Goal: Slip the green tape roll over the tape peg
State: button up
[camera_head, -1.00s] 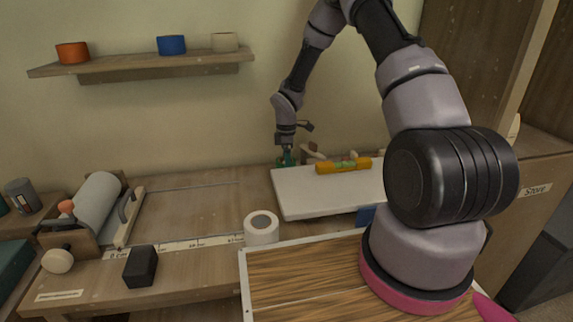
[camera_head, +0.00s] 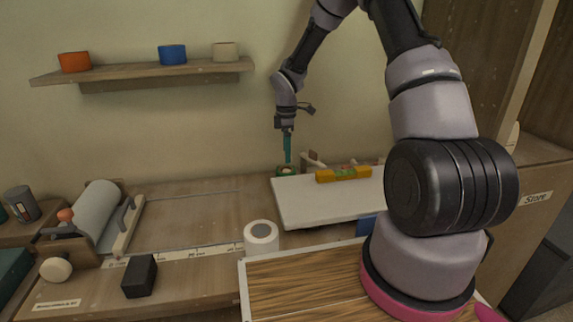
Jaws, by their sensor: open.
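The green tape roll (camera_head: 284,171) lies flat at the back left edge of the white board, near the wall. Something small and pale reddish shows at its centre; it may be the top of the tape peg, but it is too small to be sure. My gripper (camera_head: 288,160) points straight down above the roll, its teal fingers open and their tips close over the roll's top. I cannot tell whether the tips still touch it. No other tape peg can be made out.
The white board (camera_head: 325,205) bears a yellow level (camera_head: 343,174). A white tape roll (camera_head: 250,246) stands in front. A black block (camera_head: 139,276) and a roller device (camera_head: 93,212) are at left. A wall shelf (camera_head: 150,72) holds orange, blue and beige rolls. The left-centre bench is clear.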

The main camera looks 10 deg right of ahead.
jog(key=s+d+r+m+t, duration=0.2)
jog(key=s+r+m, duration=0.35)
jog(key=r, duration=0.75)
jog(key=s+d+r+m+t, duration=0.1)
jog(key=s+d+r+m, duration=0.35)
jog(key=r, duration=0.85)
jog(key=s+r+m+t+y, duration=0.1)
jog(key=s+r+m, duration=0.3)
jog(key=s, duration=0.6)
jog(key=s+r+m+t+y, duration=0.1)
jog(key=s+r+m+t, duration=0.2)
jog(key=s+m, duration=0.3)
jog(key=s+r, duration=0.1)
jog(key=s, duration=0.4)
jog(key=shift+a+m, duration=0.35)
jog(key=shift+m, duration=0.05)
